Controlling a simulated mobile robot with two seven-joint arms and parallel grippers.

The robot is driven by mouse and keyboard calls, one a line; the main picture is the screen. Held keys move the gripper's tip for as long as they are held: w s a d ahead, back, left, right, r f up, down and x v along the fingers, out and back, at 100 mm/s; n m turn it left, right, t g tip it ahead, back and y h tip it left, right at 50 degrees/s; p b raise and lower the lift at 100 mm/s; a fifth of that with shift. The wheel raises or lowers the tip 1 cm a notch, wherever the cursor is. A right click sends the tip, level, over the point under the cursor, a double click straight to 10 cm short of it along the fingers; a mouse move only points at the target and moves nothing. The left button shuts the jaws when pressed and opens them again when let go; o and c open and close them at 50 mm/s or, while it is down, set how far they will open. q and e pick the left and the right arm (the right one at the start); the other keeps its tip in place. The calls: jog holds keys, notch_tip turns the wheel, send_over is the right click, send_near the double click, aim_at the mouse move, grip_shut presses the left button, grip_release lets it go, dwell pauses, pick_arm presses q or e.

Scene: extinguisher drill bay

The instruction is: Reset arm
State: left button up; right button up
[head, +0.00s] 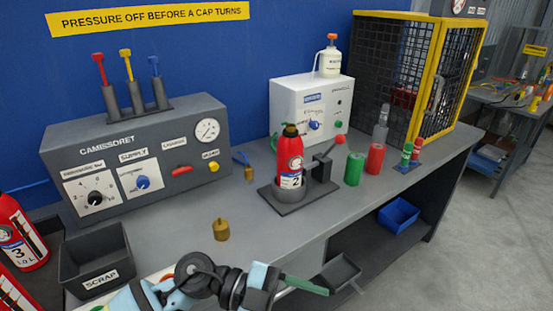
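One arm of mine comes in at the bottom from the left. I take it for the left arm. Its gripper (306,287) is over the bench's front edge, with a green strip at its end; whether its fingers are open or shut is unclear. My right gripper is out of view. A red extinguisher marked 2 (289,160) stands upright in a dark grey holder (297,202) on the bench, apart from my gripper. A lever with a red knob (339,140) rises beside it. A brass fitting (221,230) stands on the bench to the left.
A grey control panel (140,145) and white box (311,105) stand at the back. Green (354,168) and red (375,158) cylinders stand right of the holder. A scrap bin (97,260) and extinguisher marked 3 (20,235) are at left. A yellow-framed cage (415,75) stands back right.

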pick_arm(q)
jog(key=w+a+f+n+t+y, duration=0.25)
jog(key=a+f+n+t, duration=0.3)
jog(key=n+t, duration=0.55)
jog(key=w+a+f+n+t+y, duration=0.1)
jog(key=a+f+n+t+y, duration=0.2)
jog(key=a+f+n+t, duration=0.55)
jog(key=s+a+f+n+g+y, duration=0.2)
jog(key=s+a+f+n+y, duration=0.1)
jog(key=s+f, duration=0.5)
jog(key=s+a+f+n+g+y+p, duration=0.1)
jog(key=s+a+f+n+g+y, duration=0.2)
jog(key=s+a+f, duration=0.4)
jog(key=s+f+n+y, duration=0.1)
jog(key=s+y, duration=0.1)
jog(key=s, duration=0.3)
jog(key=shift+s+a+g+y, duration=0.2)
jog(key=shift+a+g+y, duration=0.15)
jog(key=shift+a, duration=0.05)
jog(key=shift+d+f, duration=0.1)
